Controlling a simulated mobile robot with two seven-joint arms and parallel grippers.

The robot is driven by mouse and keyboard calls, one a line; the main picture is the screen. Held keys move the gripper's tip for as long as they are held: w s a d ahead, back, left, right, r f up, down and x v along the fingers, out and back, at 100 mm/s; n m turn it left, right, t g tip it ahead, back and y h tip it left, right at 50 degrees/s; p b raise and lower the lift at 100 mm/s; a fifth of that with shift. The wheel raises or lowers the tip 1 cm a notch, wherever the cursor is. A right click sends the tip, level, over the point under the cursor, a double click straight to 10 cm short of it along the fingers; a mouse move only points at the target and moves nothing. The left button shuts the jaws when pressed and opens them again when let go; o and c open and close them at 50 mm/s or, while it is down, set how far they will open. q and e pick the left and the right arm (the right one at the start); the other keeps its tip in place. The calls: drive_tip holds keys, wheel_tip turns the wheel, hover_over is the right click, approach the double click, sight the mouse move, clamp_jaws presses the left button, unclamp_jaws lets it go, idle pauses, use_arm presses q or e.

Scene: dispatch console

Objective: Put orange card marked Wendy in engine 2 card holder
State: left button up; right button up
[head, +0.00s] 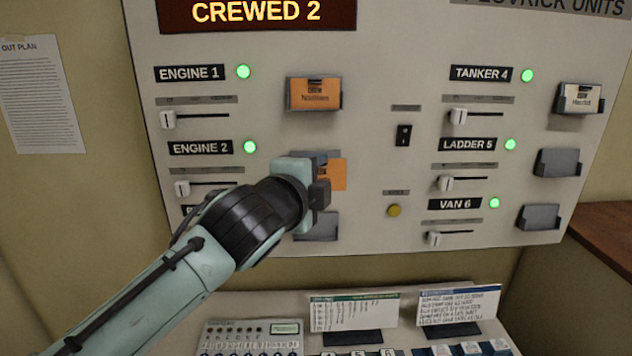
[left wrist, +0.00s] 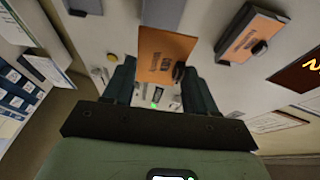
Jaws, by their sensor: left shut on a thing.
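My left gripper (head: 318,192) is in front of the panel in the ENGINE 2 row, shut on an orange card (head: 339,174). In the left wrist view the orange card (left wrist: 165,52) stands between the two fingers; the name printed on it is too small to read. The engine 2 card holder is mostly hidden behind the gripper and card; a grey edge (head: 328,154) shows above them. I cannot tell whether the card sits inside the holder or in front of it. My right gripper is not in view.
The ENGINE 1 holder above has another orange card (head: 315,94). An empty grey holder (head: 318,228) is just below my gripper. At right, a white card (head: 580,97) is in the TANKER 4 holder; the LADDER 5 (head: 558,162) and VAN 6 (head: 538,217) holders are empty.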

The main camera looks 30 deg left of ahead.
use_arm(q)
drive_tip(key=w+a+f+p, duration=0.1)
drive_tip(key=w+a+p, duration=0.1)
drive_tip(key=w+a, duration=0.2)
drive_tip(key=x, duration=0.3)
drive_tip(key=shift+w, duration=0.3)
drive_tip(key=shift+w+a+f, duration=0.15)
drive_tip(key=shift+a, duration=0.05)
drive_tip(key=shift+c, duration=0.3)
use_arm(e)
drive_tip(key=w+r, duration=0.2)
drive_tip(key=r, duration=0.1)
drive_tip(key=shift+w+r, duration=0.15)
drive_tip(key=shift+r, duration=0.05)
use_arm(q)
drive_tip(key=shift+a+f, duration=0.1)
